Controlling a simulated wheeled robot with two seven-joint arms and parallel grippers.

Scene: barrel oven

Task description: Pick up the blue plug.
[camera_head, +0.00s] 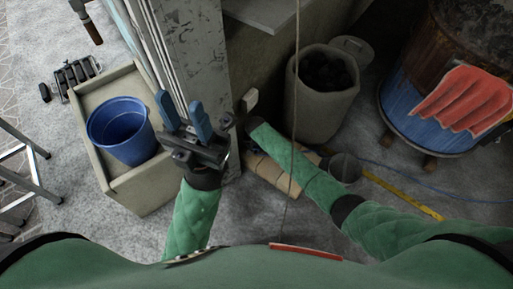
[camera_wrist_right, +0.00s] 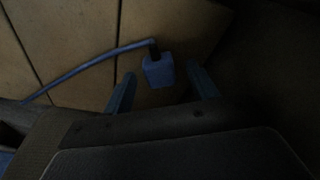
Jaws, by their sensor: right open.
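The blue plug (camera_wrist_right: 158,72) shows in the right wrist view as a small blue block with a dark top end. A blue cable (camera_wrist_right: 90,65) runs from it to the left. My right gripper (camera_wrist_right: 161,80) is open, and the plug is in line with the gap between its blue fingertips. I cannot tell whether the fingers touch it. In the head view the plug and the right fingers cannot be made out. My right forearm (camera_head: 300,168) reaches up and left there. My left gripper (camera_head: 183,112) is open and empty, raised beside the grey column.
A blue bucket (camera_head: 121,130) stands in a tan trough (camera_head: 143,192) at the left. A grey bin (camera_head: 322,95) with dark lumps and a blue barrel (camera_head: 403,95) with a red glove (camera_head: 465,97) stand at the right. Tan boards (camera_wrist_right: 75,40) lie behind the plug.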

